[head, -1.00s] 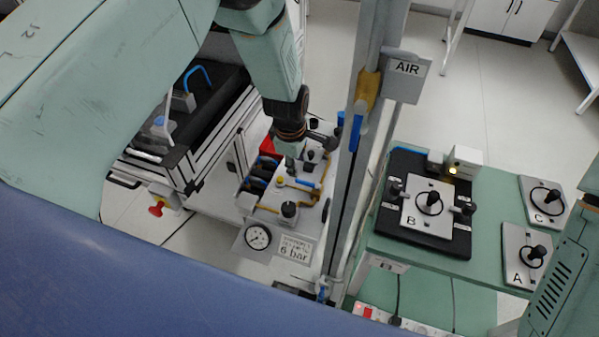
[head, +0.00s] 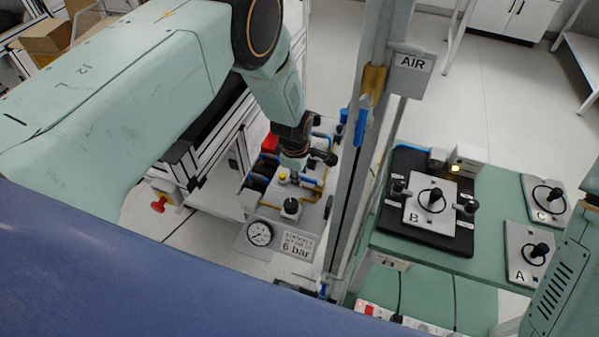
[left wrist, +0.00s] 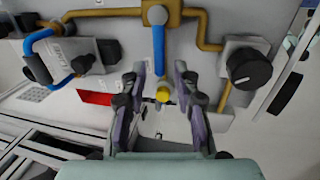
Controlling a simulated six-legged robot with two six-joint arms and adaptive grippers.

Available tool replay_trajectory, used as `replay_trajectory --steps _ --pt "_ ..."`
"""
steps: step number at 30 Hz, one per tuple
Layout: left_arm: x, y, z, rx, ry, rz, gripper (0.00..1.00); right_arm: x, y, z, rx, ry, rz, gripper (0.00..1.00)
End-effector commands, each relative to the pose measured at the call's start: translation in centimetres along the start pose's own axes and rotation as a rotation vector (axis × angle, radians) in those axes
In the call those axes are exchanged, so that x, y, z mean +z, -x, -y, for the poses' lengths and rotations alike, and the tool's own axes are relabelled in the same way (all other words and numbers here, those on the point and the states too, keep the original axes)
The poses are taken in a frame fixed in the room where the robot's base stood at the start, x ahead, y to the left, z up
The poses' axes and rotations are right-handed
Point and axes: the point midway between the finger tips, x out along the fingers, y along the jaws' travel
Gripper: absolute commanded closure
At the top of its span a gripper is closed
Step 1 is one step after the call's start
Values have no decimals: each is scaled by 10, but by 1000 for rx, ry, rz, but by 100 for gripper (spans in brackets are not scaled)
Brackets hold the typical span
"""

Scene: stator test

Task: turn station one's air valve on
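A valve with a blue lever (left wrist: 158,50) sits on a brass pipe in the left wrist view, the lever pointing down the picture. My left gripper (left wrist: 161,78) is open. Its two dark fingers lie on either side of the lever's lower end, with a visible gap; contact cannot be told. A yellow knob (left wrist: 163,94) shows between the fingers. In the head view my left gripper (head: 307,162) is over the pneumatic panel, hiding part of it. Another blue handle (head: 360,128) hangs on the post under the AIR sign (head: 412,65). My right gripper is not in view.
A pressure gauge (head: 259,234) and a 6 bar label (head: 297,246) are at the panel's front. A black regulator knob (left wrist: 249,68) is right of the lever. The grey post (head: 350,180) stands close right of my gripper. A green bench (head: 490,240) holds plates B, A and C.

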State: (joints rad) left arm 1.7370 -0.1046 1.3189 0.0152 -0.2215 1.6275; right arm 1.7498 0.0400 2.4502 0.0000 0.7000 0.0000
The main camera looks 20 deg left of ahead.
Motion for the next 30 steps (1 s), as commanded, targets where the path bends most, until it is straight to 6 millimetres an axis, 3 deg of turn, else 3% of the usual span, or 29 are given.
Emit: replay_trajectory --steps 9,23,30 --pt "0 0 0 0 0 0 99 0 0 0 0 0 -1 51" --pt "0 0 -1 0 -15 3 100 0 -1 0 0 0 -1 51" --pt "-1 -1 -7 2 -106 21 100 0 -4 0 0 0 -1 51"
